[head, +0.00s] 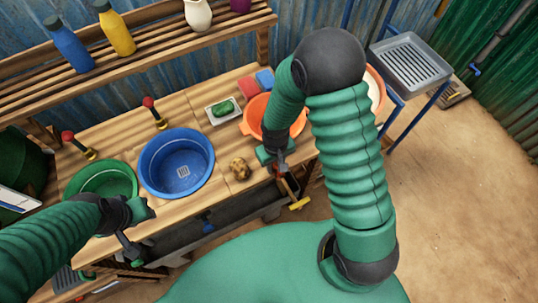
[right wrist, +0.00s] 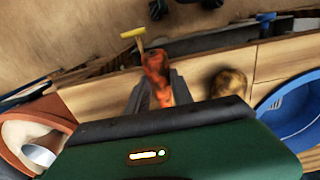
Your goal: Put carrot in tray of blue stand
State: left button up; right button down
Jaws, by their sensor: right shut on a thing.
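The carrot (right wrist: 157,72) is orange-red and shows between the fingers of my right gripper (right wrist: 155,95) in the right wrist view. That gripper is shut on it. In the head view my right gripper (head: 283,170) is at the table's front edge, right of the potato; the carrot is mostly hidden there. The blue stand (head: 414,122) stands at the upper right, apart from the table, with a grey ribbed tray (head: 384,52) on top. The tray looks empty. My left gripper (head: 132,250) is at the lower left, near the front of the table; its jaw opening is unclear.
The wooden table (head: 120,135) holds a green basin (head: 100,178), a blue basin (head: 178,145), an orange basin (head: 258,108), a potato (head: 240,169) and a soap dish (head: 222,111). A shelf with bottles (head: 70,45) is behind. Open floor (head: 450,190) lies right.

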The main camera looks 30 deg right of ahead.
jog(key=w, duration=0.4)
jog(key=shift+w+d+f+p, duration=0.15)
jog(key=shift+d+p, duration=0.05)
jog(key=shift+p, duration=0.15)
jog(key=shift+d+f, duration=0.15)
jog(key=shift+f, duration=0.6)
jog(key=c, duration=1.3)
grip_release()
jog(key=shift+a, duration=0.3)
jog(key=shift+o, duration=1)
jog(key=shift+d, duration=0.1)
